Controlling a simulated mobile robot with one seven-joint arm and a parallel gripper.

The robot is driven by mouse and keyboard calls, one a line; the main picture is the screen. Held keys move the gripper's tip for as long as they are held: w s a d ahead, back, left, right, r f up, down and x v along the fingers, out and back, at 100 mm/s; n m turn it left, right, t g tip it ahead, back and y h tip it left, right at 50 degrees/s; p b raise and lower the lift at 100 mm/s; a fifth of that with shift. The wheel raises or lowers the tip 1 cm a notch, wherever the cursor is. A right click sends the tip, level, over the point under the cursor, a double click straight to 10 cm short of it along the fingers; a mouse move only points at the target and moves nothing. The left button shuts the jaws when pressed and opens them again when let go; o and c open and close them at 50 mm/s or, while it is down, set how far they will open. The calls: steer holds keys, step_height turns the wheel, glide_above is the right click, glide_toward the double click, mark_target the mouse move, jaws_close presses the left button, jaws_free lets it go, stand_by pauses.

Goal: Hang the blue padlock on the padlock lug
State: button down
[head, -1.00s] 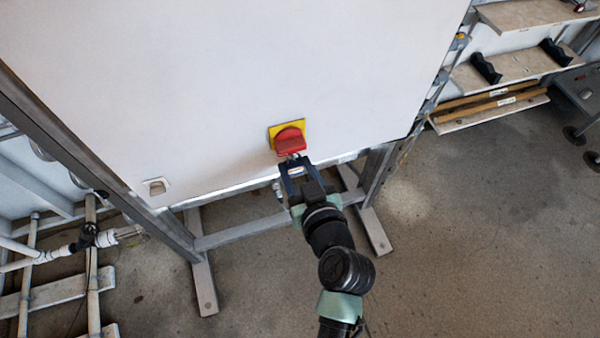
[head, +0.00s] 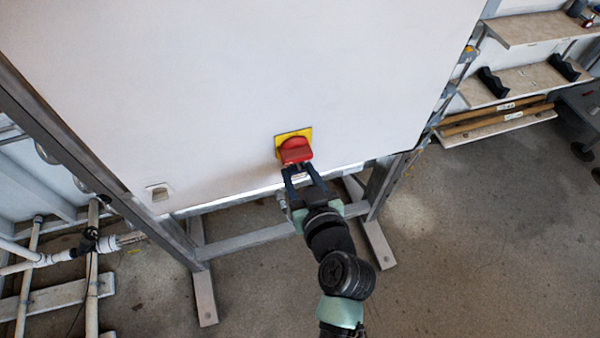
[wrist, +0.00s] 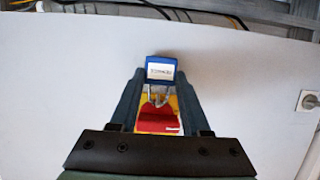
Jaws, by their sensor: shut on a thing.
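The blue padlock (wrist: 161,70) with a white label lies between my gripper's fingertips (wrist: 160,76). Its metal shackle (wrist: 158,95) points to the red switch handle (wrist: 158,122) on a yellow plate. In the head view my gripper (head: 302,177) is just below the red handle (head: 295,150) and yellow plate (head: 281,143), on the lower edge of the white panel. The padlock is small there, largely covered by the fingers. The padlock lug cannot be made out, and I cannot tell whether the shackle is around it. Finger contact with the padlock is hard to see.
The white panel (head: 240,80) fills the space before me. A small socket-like fitting (head: 158,191) is at its lower left. The grey frame (head: 245,238) runs below. White pipes (head: 40,252) are at left, and shelves (head: 515,82) at right. The floor at right is mostly clear.

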steer(key=shift+c, duration=1.4)
jaws_free()
steer(key=shift+s, duration=0.15)
steer(key=b+v, duration=0.2)
steer(key=v, duration=1.1)
steer(key=w+r+t+h+p, duration=0.1)
steer(key=w+r+t, duration=0.3)
steer(key=r, duration=1)
steer(key=w+r+t+h+p, duration=0.1)
steer(key=w+r+t, duration=0.2)
steer(key=w+r, duration=0.75)
steer(key=s+a+r+m+t+h, duration=0.1)
steer(key=s+r+t, duration=0.2)
steer(key=r, duration=1.1)
steer(key=s+a+r+m+t+h, duration=0.1)
steer(key=s+r+t, duration=0.3)
steer(key=s+r, duration=0.4)
step_height(320, 180, up, 6)
steer(key=shift+s+a+m+p, duration=0.25)
steer(key=shift+a+m+p, duration=0.05)
steer(key=shift+a+m, duration=0.45)
